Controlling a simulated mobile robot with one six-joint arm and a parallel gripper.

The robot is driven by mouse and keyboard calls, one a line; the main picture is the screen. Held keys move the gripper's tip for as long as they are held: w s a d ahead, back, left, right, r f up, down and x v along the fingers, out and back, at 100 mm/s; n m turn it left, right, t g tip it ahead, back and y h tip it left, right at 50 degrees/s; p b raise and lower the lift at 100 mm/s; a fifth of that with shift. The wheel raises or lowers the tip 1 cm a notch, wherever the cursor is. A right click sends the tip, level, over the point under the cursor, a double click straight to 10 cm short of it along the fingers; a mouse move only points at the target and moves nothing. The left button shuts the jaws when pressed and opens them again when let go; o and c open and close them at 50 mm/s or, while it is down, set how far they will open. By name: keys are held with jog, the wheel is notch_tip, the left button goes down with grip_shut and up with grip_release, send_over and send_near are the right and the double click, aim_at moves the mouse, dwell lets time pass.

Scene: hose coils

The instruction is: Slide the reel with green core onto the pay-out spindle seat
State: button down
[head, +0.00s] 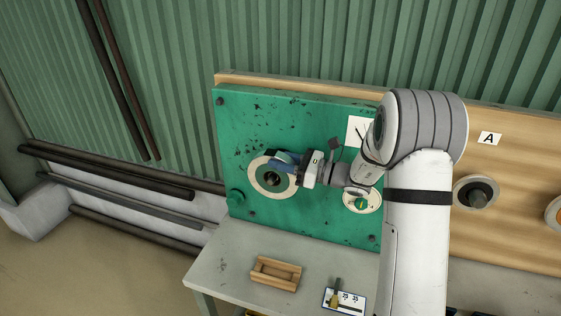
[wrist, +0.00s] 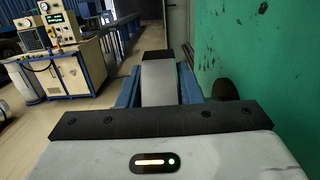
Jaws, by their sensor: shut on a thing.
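A reel with a white flange, a green core and a dark centre (head: 258,183) is at the green panel (head: 235,130), left of its middle. My gripper (head: 286,158) reaches in from the right, its blue fingers at the reel's upper right edge and shut on it. In the wrist view a pale, edge-on piece (wrist: 158,82) lies between the blue fingers; it looks like the reel's side. The pay-out spindle seat is not clearly seen; the reel and fingers may hide it. I cannot tell whether the reel is around a spindle or in front of one.
A pale round plate with a green knob (head: 361,203) is right of the reel, close under my arm. Another reel (head: 476,193) hangs on the wooden board, with label A (head: 489,139). A wooden tray (head: 276,273) and a gauge card (head: 344,301) lie on the bench (head: 225,268).

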jog(key=shift+w+d+r, duration=0.15)
jog(key=shift+w+d, duration=0.1)
jog(key=shift+w, duration=0.6)
dwell(0.5)
jog(key=c, duration=0.9)
grip_release()
jog(key=shift+c, duration=0.2)
jog(key=shift+s+f, duration=0.1)
jog(key=shift+f, duration=0.1)
jog(key=shift+d+r, duration=0.1)
jog(key=shift+v, duration=2.2)
